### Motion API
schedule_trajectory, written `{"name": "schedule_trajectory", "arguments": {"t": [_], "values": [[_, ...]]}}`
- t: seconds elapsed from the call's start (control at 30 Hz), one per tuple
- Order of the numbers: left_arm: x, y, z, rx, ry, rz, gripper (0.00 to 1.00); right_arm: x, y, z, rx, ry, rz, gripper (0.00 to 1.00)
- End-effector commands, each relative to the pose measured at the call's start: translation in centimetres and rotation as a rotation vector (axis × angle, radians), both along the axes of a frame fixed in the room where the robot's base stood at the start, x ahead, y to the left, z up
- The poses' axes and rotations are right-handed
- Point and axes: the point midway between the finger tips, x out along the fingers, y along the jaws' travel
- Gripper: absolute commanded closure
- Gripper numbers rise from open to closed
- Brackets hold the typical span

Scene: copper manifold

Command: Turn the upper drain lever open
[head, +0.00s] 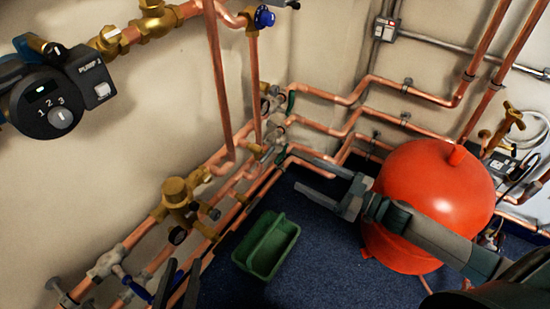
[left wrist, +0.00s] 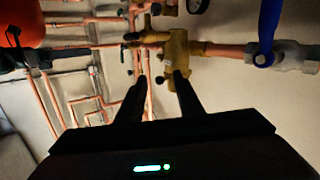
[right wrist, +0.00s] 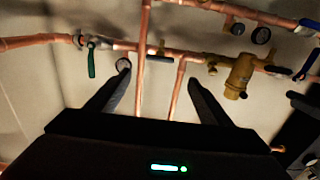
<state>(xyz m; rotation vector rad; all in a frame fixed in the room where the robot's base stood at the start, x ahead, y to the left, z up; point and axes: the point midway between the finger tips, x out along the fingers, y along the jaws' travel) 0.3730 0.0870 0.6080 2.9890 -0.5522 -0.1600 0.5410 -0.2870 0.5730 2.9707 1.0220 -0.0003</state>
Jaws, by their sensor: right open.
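Two green levers sit at the wall corner in the head view: an upper one (head: 291,102) on the upper pipe run and a lower one (head: 281,155) below it. A green lever (right wrist: 91,62) hangs down from a pipe valve in the right wrist view; I cannot tell which of the two it is. My right gripper (head: 293,172) is open and empty, below and right of the lower lever. Its fingers are spread wide in the right wrist view (right wrist: 159,72). My left gripper (head: 180,272) is low at the lower left, its fingers apart and empty in the left wrist view (left wrist: 159,77).
Copper pipes (head: 330,97) run along both walls. A brass valve body (head: 178,195) stands near my left gripper. A green tray (head: 240,262) lies on the blue floor. A red tank (head: 440,195) stands beside my right arm. A pump (head: 45,100) is at upper left.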

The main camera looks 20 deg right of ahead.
Motion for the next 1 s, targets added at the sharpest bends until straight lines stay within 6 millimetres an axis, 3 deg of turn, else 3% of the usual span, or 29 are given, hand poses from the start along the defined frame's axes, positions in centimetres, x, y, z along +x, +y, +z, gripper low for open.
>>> {"name": "schedule_trajectory", "arguments": {"t": [0.6,1.0], "values": [[-0.3,-0.8,2.6,-0.050,-0.143,-0.002,0.67,7.6,5.9,0.1,0.001,-0.003,0.000,0.27],[-0.5,-0.7,3.9,-0.068,-0.207,0.002,0.67,10.2,8.0,0.1,0.001,-0.001,0.000,0.27]]}}
